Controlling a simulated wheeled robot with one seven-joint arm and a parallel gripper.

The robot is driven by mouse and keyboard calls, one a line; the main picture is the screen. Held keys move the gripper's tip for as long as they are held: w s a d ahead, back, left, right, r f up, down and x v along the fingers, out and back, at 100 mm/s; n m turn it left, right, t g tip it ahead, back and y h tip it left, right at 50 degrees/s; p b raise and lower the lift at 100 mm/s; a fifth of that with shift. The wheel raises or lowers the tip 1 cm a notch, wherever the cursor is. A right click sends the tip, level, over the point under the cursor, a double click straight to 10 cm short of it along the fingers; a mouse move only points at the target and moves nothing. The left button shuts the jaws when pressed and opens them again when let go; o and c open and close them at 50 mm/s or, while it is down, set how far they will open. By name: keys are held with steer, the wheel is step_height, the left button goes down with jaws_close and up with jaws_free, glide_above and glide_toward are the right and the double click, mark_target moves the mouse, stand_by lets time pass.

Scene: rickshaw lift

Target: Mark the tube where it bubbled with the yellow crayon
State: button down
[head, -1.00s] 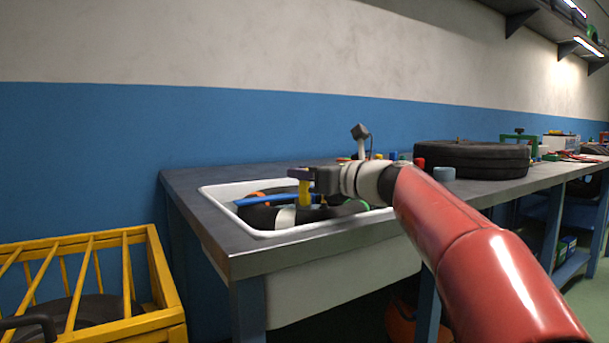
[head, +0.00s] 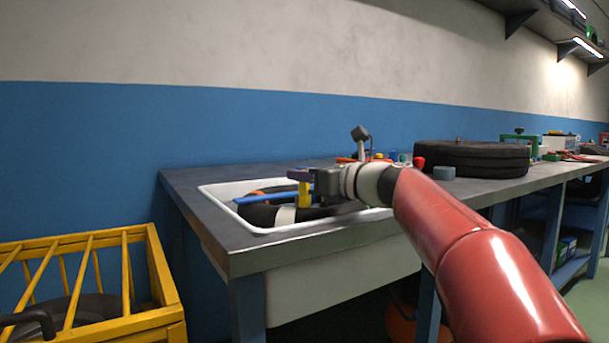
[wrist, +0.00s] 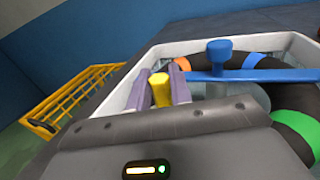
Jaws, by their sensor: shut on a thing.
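My gripper (wrist: 162,88) is shut on the yellow crayon (wrist: 160,88), which stands between its two purple-grey fingers. In the head view the crayon (head: 304,194) points down from the gripper (head: 302,176) over the sink. The black tube (wrist: 285,95) lies curved in the white sink (head: 212,196), with orange, green and blue bands in the wrist view. In the head view the tube (head: 262,215) shows a white band (head: 285,215) just left of the crayon. I cannot tell whether the crayon tip touches the tube. My gripper hides part of the tube. No bubbles show.
A blue bar (wrist: 262,76) with a blue knob (wrist: 219,50) crosses the sink. A yellow cage (head: 90,285) stands on the floor at left. Black tyres (head: 470,158) lie on the bench right of the sink, near small coloured items.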

steer(key=shift+f, duration=0.15)
steer(key=shift+d, duration=0.1)
steer(key=shift+d, duration=0.45)
steer(key=shift+a, duration=0.15)
stand_by(0.3)
steer(key=shift+a+f+p, duration=0.1)
steer(key=shift+a+p, duration=0.25)
steer(key=shift+a, duration=0.6)
steer(key=shift+d, duration=0.15)
steer(key=shift+d, duration=1)
